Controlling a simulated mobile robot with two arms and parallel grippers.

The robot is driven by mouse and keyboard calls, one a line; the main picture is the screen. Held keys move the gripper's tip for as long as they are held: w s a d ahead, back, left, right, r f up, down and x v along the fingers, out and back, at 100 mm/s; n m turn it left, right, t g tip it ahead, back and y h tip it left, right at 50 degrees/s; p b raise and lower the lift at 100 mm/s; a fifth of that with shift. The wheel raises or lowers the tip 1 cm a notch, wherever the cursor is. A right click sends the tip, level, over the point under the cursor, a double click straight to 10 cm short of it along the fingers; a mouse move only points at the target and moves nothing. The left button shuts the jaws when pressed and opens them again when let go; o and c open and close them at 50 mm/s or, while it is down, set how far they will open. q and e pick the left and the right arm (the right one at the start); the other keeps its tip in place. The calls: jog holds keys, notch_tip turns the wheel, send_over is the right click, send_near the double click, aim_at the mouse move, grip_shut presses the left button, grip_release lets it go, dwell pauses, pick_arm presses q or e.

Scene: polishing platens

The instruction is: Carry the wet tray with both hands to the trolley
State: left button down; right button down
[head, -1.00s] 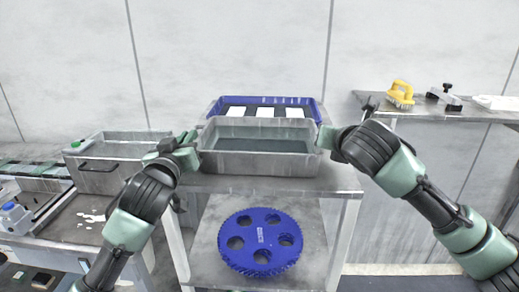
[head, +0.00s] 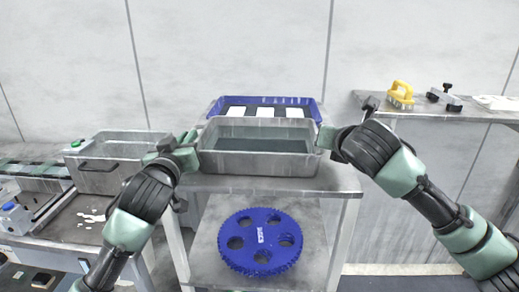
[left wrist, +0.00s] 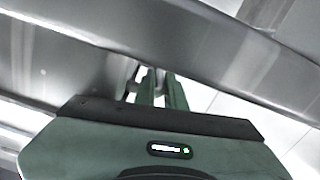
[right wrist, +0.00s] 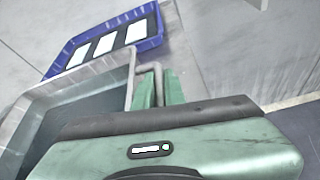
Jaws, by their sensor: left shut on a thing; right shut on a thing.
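The wet tray (head: 257,163) is a grey metal tray with dark water in it. It is at the top of the trolley (head: 335,183), in front of a blue crate; I cannot tell if it touches the top. My left gripper (head: 194,150) is shut at the tray's left end, and it also shows in the left wrist view (left wrist: 152,82). My right gripper (head: 325,143) is shut at the tray's right end. In the right wrist view (right wrist: 150,85) its fingers are on the tray's bent handle (right wrist: 152,68).
A blue crate (head: 213,106) with white pads stands behind the tray. A blue toothed disc (head: 262,236) lies on the lower shelf. A grey bin (head: 120,157) stands at the left.

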dwell(0.4)
pick_arm(q)
jog(key=shift+r, duration=0.25)
pick_arm(e)
jog(key=shift+r, duration=0.3)
pick_arm(q)
jog(key=shift+w, duration=0.1)
pick_arm(e)
jog(key=shift+w, duration=0.15)
